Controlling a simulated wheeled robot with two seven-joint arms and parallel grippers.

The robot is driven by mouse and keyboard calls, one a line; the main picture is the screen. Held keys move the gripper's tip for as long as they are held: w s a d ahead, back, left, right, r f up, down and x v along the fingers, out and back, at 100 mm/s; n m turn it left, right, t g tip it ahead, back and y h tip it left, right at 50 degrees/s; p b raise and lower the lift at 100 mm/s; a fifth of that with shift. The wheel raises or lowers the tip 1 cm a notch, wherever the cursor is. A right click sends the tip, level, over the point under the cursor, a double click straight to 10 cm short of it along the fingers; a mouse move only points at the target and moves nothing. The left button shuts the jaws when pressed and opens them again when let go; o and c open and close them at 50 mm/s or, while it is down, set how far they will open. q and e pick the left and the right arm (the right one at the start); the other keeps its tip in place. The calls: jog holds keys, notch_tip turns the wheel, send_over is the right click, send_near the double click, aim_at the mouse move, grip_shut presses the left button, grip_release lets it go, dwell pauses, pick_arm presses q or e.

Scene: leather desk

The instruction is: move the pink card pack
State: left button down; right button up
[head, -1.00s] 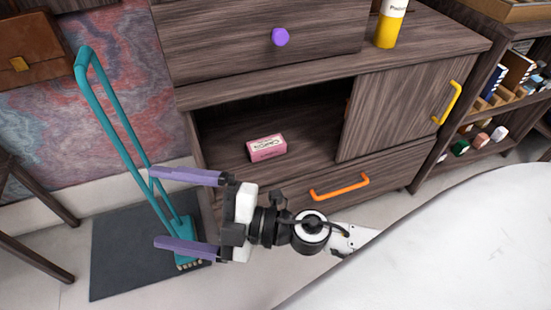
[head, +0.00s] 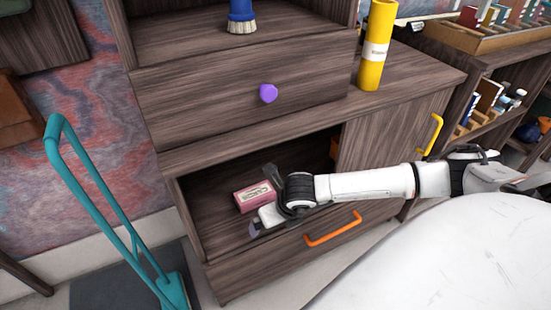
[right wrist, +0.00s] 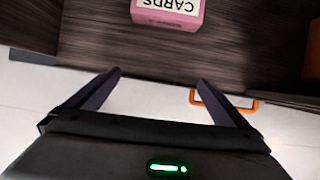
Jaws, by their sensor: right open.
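The pink card pack (head: 254,195) lies on the floor of the open cabinet compartment (head: 196,208), toward its left side. It also shows at the top of the right wrist view (right wrist: 168,12), with the word "CARDS" on its white label. My right gripper (head: 254,226) is at the front of the compartment, just in front of the pack. In the right wrist view my right gripper (right wrist: 160,90) has its two dark fingers spread apart with nothing between them, and the pack is beyond the fingertips. My left gripper is in neither view.
An orange drawer handle (head: 333,230) is just below the compartment. A sliding door with a yellow handle (head: 431,134) covers the right part. A drawer with a purple knob (head: 268,93) is above. A teal stand (head: 95,195) is at left. A yellow cylinder (head: 375,50) stands on the cabinet.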

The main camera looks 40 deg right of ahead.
aim_at(256, 194)
jog(key=shift+w, duration=0.6)
jog(key=w+b, duration=0.1)
jog(key=w, duration=0.2)
jog(key=w+d+b, duration=0.1)
jog(key=w, duration=0.3)
jog(key=w+d+b, duration=0.1)
jog(key=w, duration=0.2)
jog(key=shift+w+d, duration=0.1)
jog(key=shift+w, duration=0.2)
jog(key=shift+w+f+b, duration=0.2)
jog(key=shift+f+b, duration=0.15)
jog(key=shift+f, duration=0.35)
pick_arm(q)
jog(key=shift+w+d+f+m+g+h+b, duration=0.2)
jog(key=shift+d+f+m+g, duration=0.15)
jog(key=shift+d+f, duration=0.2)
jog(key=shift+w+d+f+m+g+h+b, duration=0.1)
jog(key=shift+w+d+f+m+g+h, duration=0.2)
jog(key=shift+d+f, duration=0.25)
pick_arm(e)
jog(key=shift+x, duration=0.8)
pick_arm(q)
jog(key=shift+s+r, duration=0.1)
pick_arm(e)
jog(key=shift+d+r, duration=0.1)
jog(key=c, duration=0.9)
